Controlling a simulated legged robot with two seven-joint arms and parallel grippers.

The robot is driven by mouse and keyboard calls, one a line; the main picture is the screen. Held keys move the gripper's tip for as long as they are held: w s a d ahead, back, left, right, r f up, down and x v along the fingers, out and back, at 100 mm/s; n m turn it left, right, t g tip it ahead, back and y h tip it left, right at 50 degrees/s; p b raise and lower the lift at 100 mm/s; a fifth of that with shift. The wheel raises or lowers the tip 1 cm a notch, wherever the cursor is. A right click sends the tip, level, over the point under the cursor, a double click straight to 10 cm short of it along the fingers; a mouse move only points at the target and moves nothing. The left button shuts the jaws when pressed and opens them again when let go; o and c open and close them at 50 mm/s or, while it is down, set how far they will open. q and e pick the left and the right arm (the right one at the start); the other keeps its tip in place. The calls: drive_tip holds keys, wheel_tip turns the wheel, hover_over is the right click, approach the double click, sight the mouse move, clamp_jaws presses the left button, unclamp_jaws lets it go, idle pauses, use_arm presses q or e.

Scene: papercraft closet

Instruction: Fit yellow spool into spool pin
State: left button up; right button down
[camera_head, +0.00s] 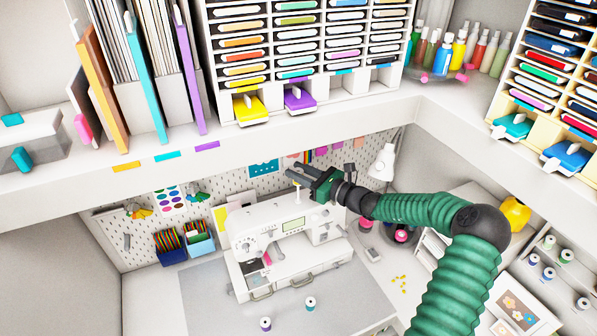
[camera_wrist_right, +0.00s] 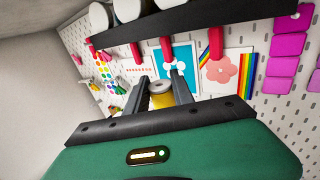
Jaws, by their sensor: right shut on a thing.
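My right gripper (camera_head: 302,177) reaches in from the right, with its fingers above the top of the white sewing machine (camera_head: 285,232). In the right wrist view, its two dark fingers are shut on the yellow spool (camera_wrist_right: 161,98), whose pale round end faces up. In the head view the spool is mostly hidden by the fingers. A thin upright piece shows just below the fingertips at the machine's top; I cannot tell whether it is the spool pin or whether the spool touches it. My left gripper is not in view.
A purple spool (camera_head: 265,323) and a teal spool (camera_head: 310,303) stand on the table in front of the machine. A white lamp (camera_head: 383,162) stands behind on the right. The shelf (camera_head: 330,112) overhangs above. A pegboard (camera_wrist_right: 265,85) is behind.

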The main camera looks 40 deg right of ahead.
drive_tip(key=shift+f+b, duration=2.5)
drive_tip(key=shift+f, duration=1.3)
drive_tip(key=c, duration=1)
unclamp_jaws()
drive_tip(key=b+v, duration=0.5)
drive_tip(key=v, duration=1.1)
drive_tip(key=shift+s+d, duration=0.1)
drive_tip(key=shift+s, duration=0.3)
